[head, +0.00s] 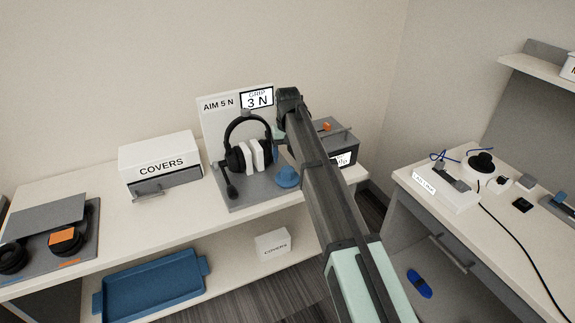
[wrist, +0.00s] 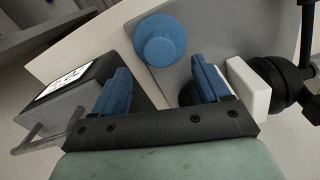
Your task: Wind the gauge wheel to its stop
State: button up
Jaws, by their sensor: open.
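The gauge wheel is a blue round knob (head: 287,177) on the grey base plate of the gauge stand (head: 240,194). It also shows in the wrist view (wrist: 160,40), ahead of and between my fingertips. My gripper (wrist: 163,85) is open and empty, its two blue fingers apart from the knob. In the head view my arm hides most of the gripper. A black headset (head: 228,159) sits on the stand with white blocks (head: 252,155) between its ear cups. The back panel (head: 212,118) reads "AIM 5 N" and the display (head: 257,99) reads "GRIP 3 N".
A dark grey box (head: 340,149) with a handle stands right of the stand, close to my left finger in the wrist view. A white COVERS drawer unit (head: 159,157) stands left. A blue tray (head: 150,289) lies on the lower shelf. A second bench (head: 455,214) is at right.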

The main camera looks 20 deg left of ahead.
aim_at(288, 169)
notch_tip(288, 169, up, 7)
dwell(0.3)
jog(key=shift+f, duration=0.1)
dwell(0.5)
jog(key=s+d+f+m, duration=0.1)
jog(key=s+d+f, duration=0.1)
jog(key=d+f, duration=0.9)
jog(key=s+d+f+m, duration=0.2)
jog(key=d+f, duration=0.7)
jog(key=d, duration=0.4)
jog(key=s+d+f+m, duration=0.2)
jog(key=s+d+f, duration=0.65)
jog(key=d, duration=0.25)
jog(key=s+d+f+m, duration=0.1)
jog(key=s+d+f, duration=0.6)
jog(key=s+d, duration=0.3)
jog(key=s+f+g, duration=0.3)
jog(key=s+f, duration=0.7)
jog(key=s, duration=0.3)
jog(key=s+f+g, duration=0.3)
jog(key=s+f, duration=0.7)
jog(key=s, duration=0.4)
jog(key=shift+s+d+g, duration=0.2)
jog(key=shift+s+g, duration=0.05)
jog(key=shift+g, duration=0.15)
